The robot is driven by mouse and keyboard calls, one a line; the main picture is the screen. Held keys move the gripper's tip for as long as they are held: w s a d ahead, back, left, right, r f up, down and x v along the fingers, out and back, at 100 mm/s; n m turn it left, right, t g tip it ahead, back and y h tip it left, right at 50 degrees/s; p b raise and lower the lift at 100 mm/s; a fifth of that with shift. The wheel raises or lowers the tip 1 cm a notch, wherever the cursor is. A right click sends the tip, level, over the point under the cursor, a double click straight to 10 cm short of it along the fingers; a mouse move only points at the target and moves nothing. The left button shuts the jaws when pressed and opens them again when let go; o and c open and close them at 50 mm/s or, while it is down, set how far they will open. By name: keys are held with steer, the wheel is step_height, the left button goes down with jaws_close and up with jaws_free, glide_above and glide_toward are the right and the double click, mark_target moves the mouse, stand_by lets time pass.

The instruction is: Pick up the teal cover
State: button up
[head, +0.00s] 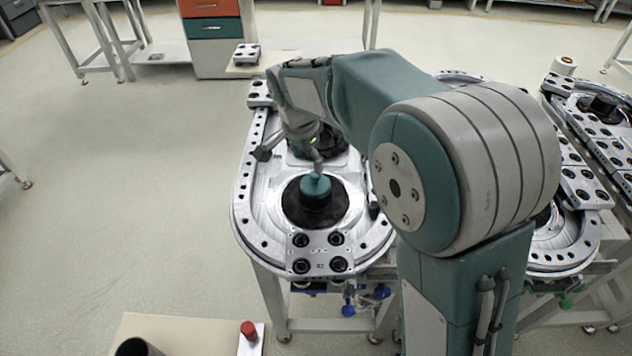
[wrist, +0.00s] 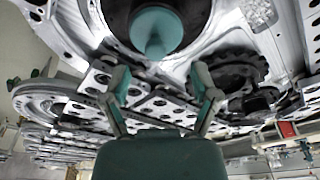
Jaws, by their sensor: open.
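The teal cover (head: 315,188) sits on a round black part of the ring track's near end, with a small knob on top. It also shows at the top of the wrist view (wrist: 155,30). My gripper (head: 290,160) is above and beside it, toward the far side in the head view. In the wrist view my gripper (wrist: 160,78) has its two fingers spread apart with nothing between them. The cover lies beyond the fingertips, apart from them in that view. In the head view one finger overlaps the cover's top, and I cannot tell whether they touch.
The silver track (head: 245,215) has a perforated block (head: 318,252) in front of the cover. A second track (head: 590,130) stands at right. A table at the bottom holds a red-capped item (head: 249,330) and a dark cup (head: 135,347). The floor at left is clear.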

mark_target(314, 173)
steer(key=f, duration=0.2)
steer(key=d+f, duration=0.1)
steer(key=w+f, duration=0.1)
steer(key=f, duration=0.1)
steer(key=shift+d+f, duration=0.3)
steer(key=shift+s, duration=0.1)
jaws_close()
